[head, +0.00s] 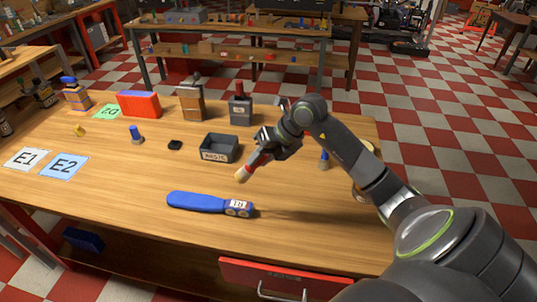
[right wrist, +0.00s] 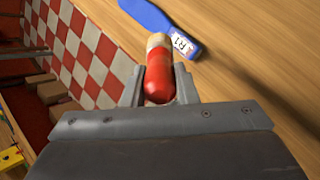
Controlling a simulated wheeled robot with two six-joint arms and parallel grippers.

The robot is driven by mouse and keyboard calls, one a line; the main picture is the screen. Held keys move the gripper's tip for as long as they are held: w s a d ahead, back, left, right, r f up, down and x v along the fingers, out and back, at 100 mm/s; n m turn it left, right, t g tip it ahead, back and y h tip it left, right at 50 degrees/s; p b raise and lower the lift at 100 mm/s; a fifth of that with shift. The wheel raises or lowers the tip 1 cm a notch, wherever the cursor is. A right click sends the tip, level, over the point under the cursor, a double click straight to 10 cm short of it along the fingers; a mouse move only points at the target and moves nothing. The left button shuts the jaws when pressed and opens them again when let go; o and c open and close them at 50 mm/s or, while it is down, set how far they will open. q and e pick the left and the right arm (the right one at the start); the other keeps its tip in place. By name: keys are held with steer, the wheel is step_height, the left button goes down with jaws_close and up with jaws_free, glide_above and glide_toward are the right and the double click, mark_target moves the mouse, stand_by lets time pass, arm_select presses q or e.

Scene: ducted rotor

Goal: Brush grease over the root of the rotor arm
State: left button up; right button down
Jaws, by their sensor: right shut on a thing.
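The blue rotor arm (head: 195,202) lies flat on the wooden table near its front edge. Its white end label, which seems to read R1, faces right, and it also shows at the top of the right wrist view (right wrist: 150,17). My right gripper (head: 262,158) is shut on a red-handled brush (right wrist: 160,77) with a pale tip. In the head view the brush's tip (head: 242,174) points down and left, above and behind the label end of the rotor arm, apart from it. My left gripper is not in view.
An open dark tray labelled WASTE (head: 218,150) stands left of my right gripper. Behind it are a grey container (head: 240,110), a brown block (head: 191,104) and a red box (head: 139,104). Cards E1 (head: 26,160) and E2 (head: 66,165) lie left. The front left tabletop is clear.

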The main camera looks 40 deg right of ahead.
mark_target(251, 170)
steer(key=shift+w+a+r+p, duration=0.45)
steer(key=shift+a+r+p, duration=0.15)
steer(key=shift+r+p, duration=0.2)
steer(key=shift+w+a+f, duration=0.1)
steer(key=shift+w+a, duration=0.05)
steer(key=shift+a, duration=0.05)
steer(key=shift+f+b, duration=1.5)
steer(key=shift+f, duration=1.05)
